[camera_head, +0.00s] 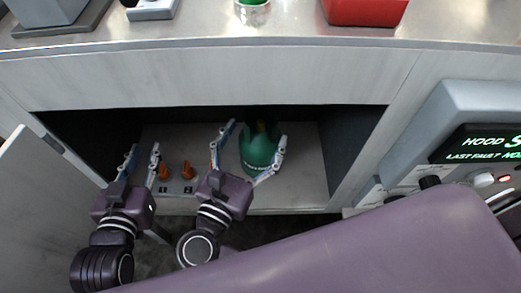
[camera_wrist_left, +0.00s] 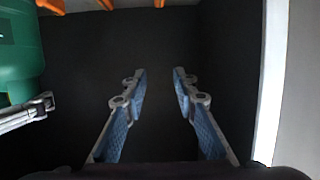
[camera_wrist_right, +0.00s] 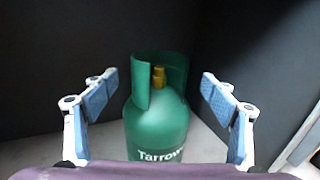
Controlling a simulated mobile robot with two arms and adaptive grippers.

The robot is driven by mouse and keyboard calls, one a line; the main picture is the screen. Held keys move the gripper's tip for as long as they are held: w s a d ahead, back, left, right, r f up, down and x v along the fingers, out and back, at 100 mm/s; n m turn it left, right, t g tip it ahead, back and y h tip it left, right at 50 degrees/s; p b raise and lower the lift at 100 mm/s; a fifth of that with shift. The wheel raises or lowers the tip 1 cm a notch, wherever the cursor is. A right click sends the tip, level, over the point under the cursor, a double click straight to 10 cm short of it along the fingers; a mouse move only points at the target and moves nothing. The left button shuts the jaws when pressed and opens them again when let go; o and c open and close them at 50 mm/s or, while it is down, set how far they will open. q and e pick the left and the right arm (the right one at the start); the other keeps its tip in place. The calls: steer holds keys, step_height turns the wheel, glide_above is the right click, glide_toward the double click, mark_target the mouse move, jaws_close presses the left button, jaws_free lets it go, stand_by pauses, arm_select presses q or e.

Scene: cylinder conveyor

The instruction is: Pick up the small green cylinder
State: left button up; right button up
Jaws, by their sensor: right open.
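The green cylinder (camera_head: 258,152) stands upright on the cabinet floor in the head view. It has a collar and a yellow valve, and white lettering on its front. In the right wrist view the cylinder (camera_wrist_right: 156,125) is centred between the fingers. My right gripper (camera_head: 250,152) is open, with one finger on each side of the cylinder; I cannot tell whether either finger touches it. My left gripper (camera_head: 142,160) is open and empty at the left of the cabinet opening. The left wrist view shows its spread fingers (camera_wrist_left: 160,90) and part of the cylinder (camera_wrist_left: 18,55) at the left edge.
Orange fittings (camera_head: 176,171) are on the cabinet floor between my grippers. The cabinet's side walls and upper edge (camera_head: 200,108) frame the opening. An open door (camera_head: 45,215) stands at the left, and a control panel (camera_head: 480,150) is at the right.

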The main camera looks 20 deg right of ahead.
mark_target(261, 124)
steer(key=b+x, duration=0.1)
steer(key=x, duration=0.2)
steer(key=shift+w+f, duration=0.1)
steer(key=shift+w+d, duration=0.2)
steer(key=shift+w, duration=0.05)
arm_select(q)
step_height(261, 124, up, 7)
steer(key=w+d+t+h, duration=0.1)
steer(key=t, duration=0.2)
steer(key=shift+w+d+r+t, duration=0.15)
steer(key=shift+w+d+t, duration=0.1)
steer(key=shift+t, duration=0.15)
arm_select(e)
steer(key=shift+c, duration=0.6)
steer(key=c, duration=2)
jaws_close()
